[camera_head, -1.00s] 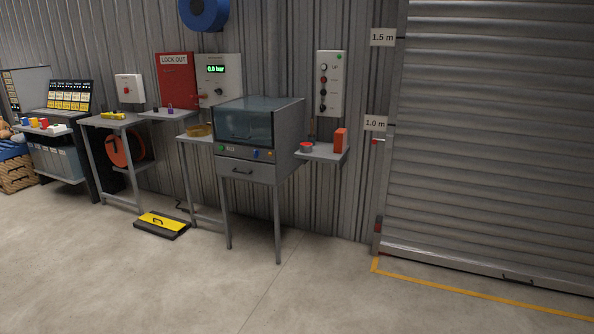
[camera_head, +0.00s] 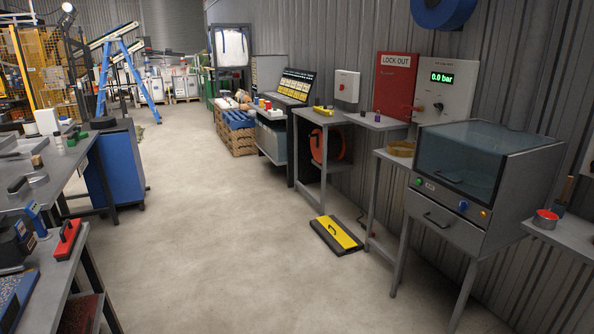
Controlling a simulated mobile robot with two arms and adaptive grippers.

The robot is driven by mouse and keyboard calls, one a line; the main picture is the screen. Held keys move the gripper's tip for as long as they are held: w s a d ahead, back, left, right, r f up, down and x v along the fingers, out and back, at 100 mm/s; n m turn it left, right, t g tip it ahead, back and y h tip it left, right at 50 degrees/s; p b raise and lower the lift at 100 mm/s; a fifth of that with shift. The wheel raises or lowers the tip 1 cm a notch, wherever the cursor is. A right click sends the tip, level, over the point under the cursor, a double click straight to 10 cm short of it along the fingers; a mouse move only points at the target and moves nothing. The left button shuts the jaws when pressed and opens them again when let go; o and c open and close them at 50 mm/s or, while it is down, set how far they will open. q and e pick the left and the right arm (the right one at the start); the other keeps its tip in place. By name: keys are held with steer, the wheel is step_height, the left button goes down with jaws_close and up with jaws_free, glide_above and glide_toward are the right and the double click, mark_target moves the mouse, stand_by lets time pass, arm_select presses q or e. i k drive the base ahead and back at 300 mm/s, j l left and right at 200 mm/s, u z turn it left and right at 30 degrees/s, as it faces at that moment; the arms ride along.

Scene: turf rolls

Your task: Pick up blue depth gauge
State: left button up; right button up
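A small blue upright item (camera_head: 36,219) stands on the bench at the left edge. It may be the blue depth gauge, but it is too small to be sure. Neither of my grippers is in view.
The grey bench (camera_head: 62,278) fills the lower left, with a blue cabinet (camera_head: 116,172) beyond it. A grey machine with a clear hood (camera_head: 470,160) stands at right. A yellow-black ramp (camera_head: 337,235) lies on the floor. The concrete floor (camera_head: 210,235) between is clear.

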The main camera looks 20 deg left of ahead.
mark_target(32, 210)
steer(key=i+j+u, duration=0.4)
steer(key=i+u, duration=0.8)
steer(key=i+l+u, duration=0.1)
steer(key=i+u, duration=0.3)
steer(key=i, duration=0.1)
